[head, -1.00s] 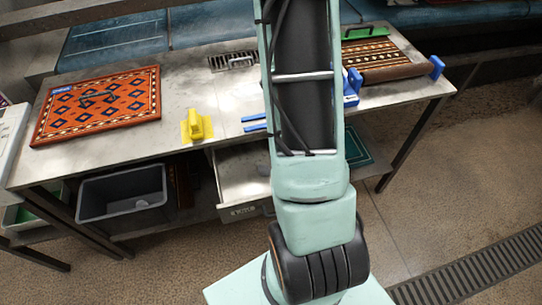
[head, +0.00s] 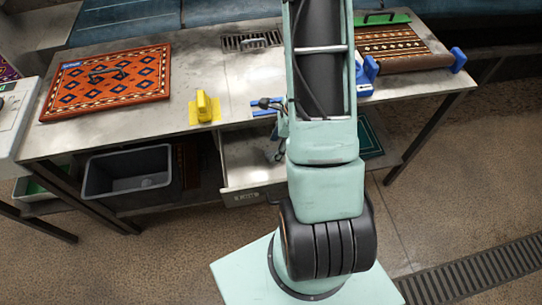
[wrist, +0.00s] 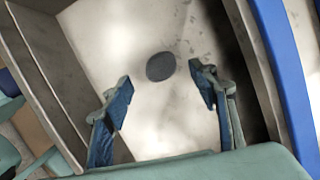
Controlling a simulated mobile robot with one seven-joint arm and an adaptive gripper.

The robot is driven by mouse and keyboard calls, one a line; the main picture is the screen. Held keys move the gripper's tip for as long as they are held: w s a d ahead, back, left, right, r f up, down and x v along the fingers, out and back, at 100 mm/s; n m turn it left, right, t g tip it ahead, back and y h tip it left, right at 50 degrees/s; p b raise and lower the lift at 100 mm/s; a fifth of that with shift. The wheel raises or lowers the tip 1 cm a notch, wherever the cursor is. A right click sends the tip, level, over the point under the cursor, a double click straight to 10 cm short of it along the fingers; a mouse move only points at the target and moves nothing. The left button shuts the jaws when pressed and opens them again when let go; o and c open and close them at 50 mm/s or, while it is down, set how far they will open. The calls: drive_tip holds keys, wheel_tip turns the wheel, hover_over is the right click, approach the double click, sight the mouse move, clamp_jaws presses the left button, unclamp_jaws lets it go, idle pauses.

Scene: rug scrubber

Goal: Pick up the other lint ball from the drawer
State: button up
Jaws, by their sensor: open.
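A dark grey lint ball (wrist: 160,66) lies on the pale floor of the drawer (wrist: 134,20) in the wrist view. My gripper (wrist: 162,92) is open above it, with the ball between and slightly beyond the two blue-padded fingertips, not touching either as far as I can see. In the head view the open drawer (head: 236,172) sits under the table, and my arm covers its right part. Part of my gripper (head: 277,152) shows there beside the arm, at the drawer. The lint ball is not visible in the head view.
The steel table (head: 120,128) above the drawer holds an orange patterned rug (head: 108,82), a yellow tool (head: 204,107) and a rolled rug (head: 400,62). A grey bin (head: 127,172) stands on the lower shelf. The drawer's walls stand close around my gripper.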

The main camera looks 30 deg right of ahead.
sight(272, 154)
drive_tip(key=shift+x, duration=1.9)
drive_tip(key=c, duration=0.9)
